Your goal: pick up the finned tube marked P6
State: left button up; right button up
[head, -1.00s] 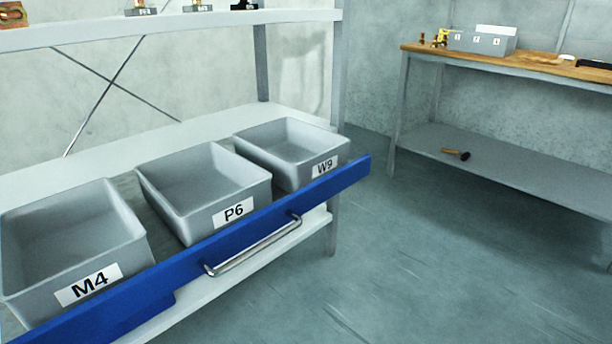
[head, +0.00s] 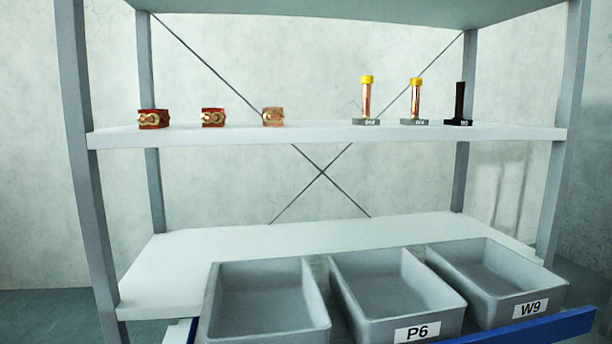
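On the upper shelf stand two copper-coloured upright tubes with yellow tops, a left one (head: 366,98) and a right one (head: 415,98), each on a small grey base. The bases carry small marks that I cannot read, so I cannot tell which piece is marked P6. A grey bin labelled P6 (head: 417,333) is in the open drawer below and looks empty. Neither of my grippers is in view.
Three reddish blocks with pale fittings sit on the upper shelf's left half: left (head: 153,119), middle (head: 212,117), right (head: 272,117). Bin W9 (head: 529,308) and another grey bin (head: 212,300) flank bin P6. The lower shelf (head: 200,252) is bare. Grey uprights (head: 78,150) frame the rack.

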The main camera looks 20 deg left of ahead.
aim_at(147, 119)
jog(key=u, duration=1.35)
